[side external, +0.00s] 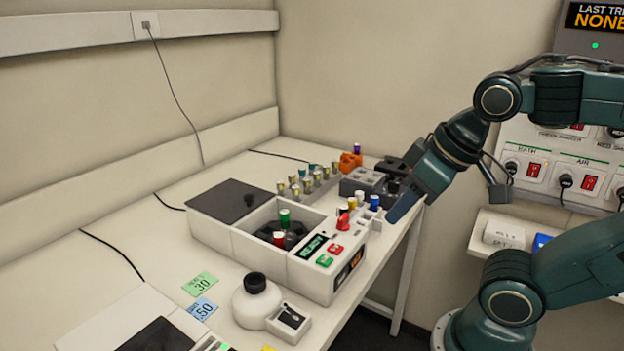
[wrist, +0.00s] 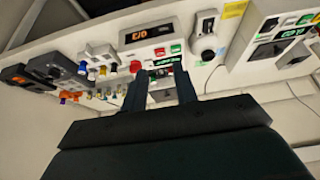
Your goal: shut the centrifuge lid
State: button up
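The white centrifuge (side external: 262,244) stands on the bench with its chamber uncovered. A rotor with a green-capped tube and a red-and-white piece shows inside. A flat dark panel (side external: 228,199), which looks like the lid, lies level on the left part of the housing, beside the opening. The front panel has a green display (side external: 312,246) and red and green buttons; it also shows in the wrist view (wrist: 165,62). My gripper (side external: 398,208) is to the right of the centrifuge, near the bench edge, apart from the lid. In the wrist view its two fingers (wrist: 160,78) are spread with nothing held between them.
Coloured-cap tubes (side external: 360,199) and a grey block (side external: 362,181) stand between my gripper and the centrifuge's back. A rack of several vials (side external: 307,180) is behind. A small white device with a black cup (side external: 256,284) stands in front. Wall-mounted control panels (side external: 566,175) are at right.

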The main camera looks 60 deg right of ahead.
jog(key=shift+w+r, duration=0.15)
jog(key=c, duration=0.4)
jog(key=shift+w+r, duration=0.15)
jog(key=shift+w, duration=0.1)
grip_shut()
jog(key=w+r, duration=0.5)
jog(key=w, duration=0.5)
jog(key=w+d+f+m, duration=0.1)
jog(key=w+f, duration=0.1)
jog(key=w, duration=1.2)
jog(key=w+d+f+g, duration=0.1)
jog(key=w+d+f, duration=0.1)
jog(key=w, duration=1.2)
jog(key=shift+f+m+g+h, duration=0.3)
jog(key=shift+m, duration=0.1)
